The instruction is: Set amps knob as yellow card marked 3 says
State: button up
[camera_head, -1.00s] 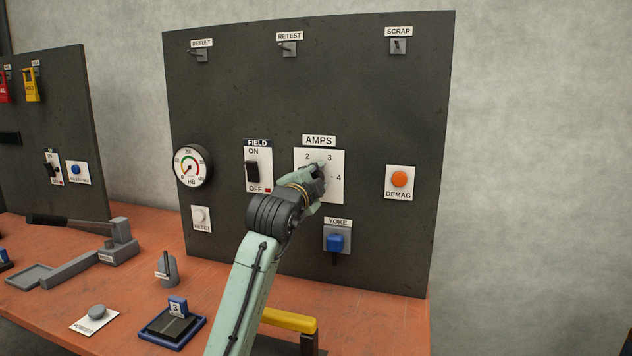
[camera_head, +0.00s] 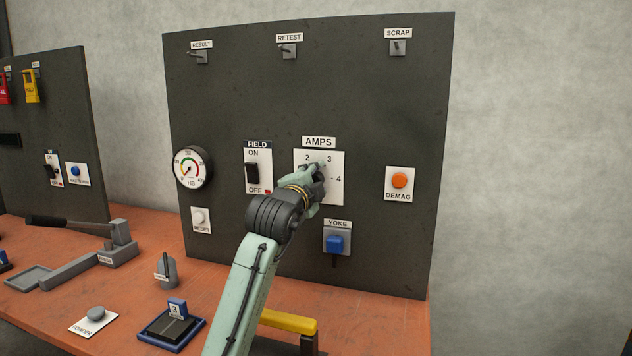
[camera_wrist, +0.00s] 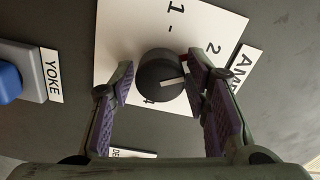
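The amps knob (camera_wrist: 158,76) is a round dark knob with a white pointer line, on the white AMPS plate (camera_head: 301,191). In the wrist view, the line points right, between the 2 and the side where my finger covers the plate. The 3 is hidden there. My gripper (camera_wrist: 161,78) has its fingers on either side of the knob, the right one very close to it. A small gap shows on the left; contact is unclear. In the head view, my gripper (camera_head: 319,171) covers the knob. A blue stand (camera_head: 177,305) bears a white label marked 3; I see no yellow card marked 3.
The FIELD switch (camera_head: 252,173) is left of the plate. The blue YOKE button (camera_head: 335,243) is below, also in the wrist view (camera_wrist: 9,82). The orange DEMAG button (camera_head: 399,180) is to the right. A yellow bar (camera_head: 288,321) lies low beside my arm.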

jog(key=shift+o, duration=0.7)
jog(key=v, duration=1.2)
